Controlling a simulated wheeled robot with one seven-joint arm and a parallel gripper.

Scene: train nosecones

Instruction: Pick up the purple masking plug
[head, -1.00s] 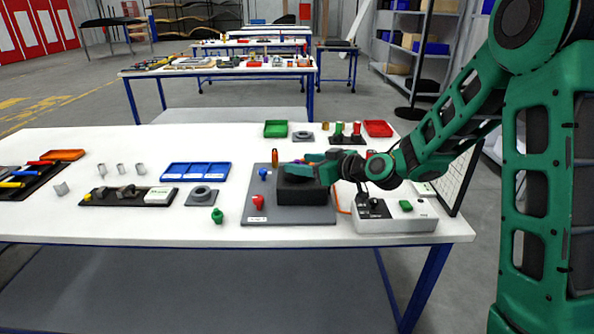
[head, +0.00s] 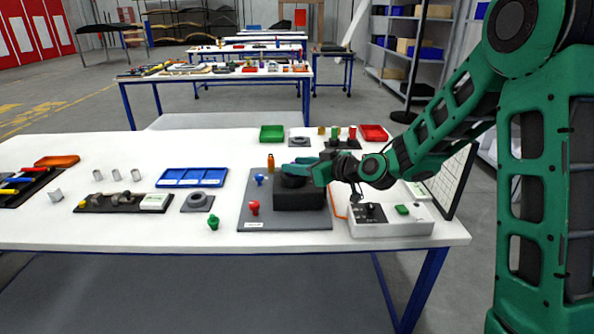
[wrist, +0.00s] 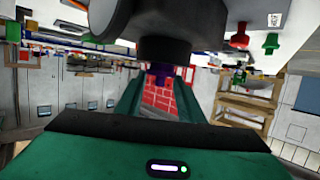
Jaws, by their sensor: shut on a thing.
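The purple masking plug (wrist: 161,74) shows as a small purple patch between the fingertips in the wrist view, just against a dark round part. My gripper (wrist: 161,82) is shut on it, with a green finger on either side. In the head view my gripper (head: 302,169) is at the top of a black block (head: 298,198) on a grey board (head: 258,215). The plug is hidden there by the gripper. Whether the plug is clear of the dark part, I cannot tell.
A red plug (head: 254,208) and a blue plug (head: 259,180) stand on the board, with an orange one (head: 270,162) behind. A green plug (head: 213,222) stands to the left. A grey control box (head: 390,222) is close on the right. A blue tray (head: 192,178) lies left.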

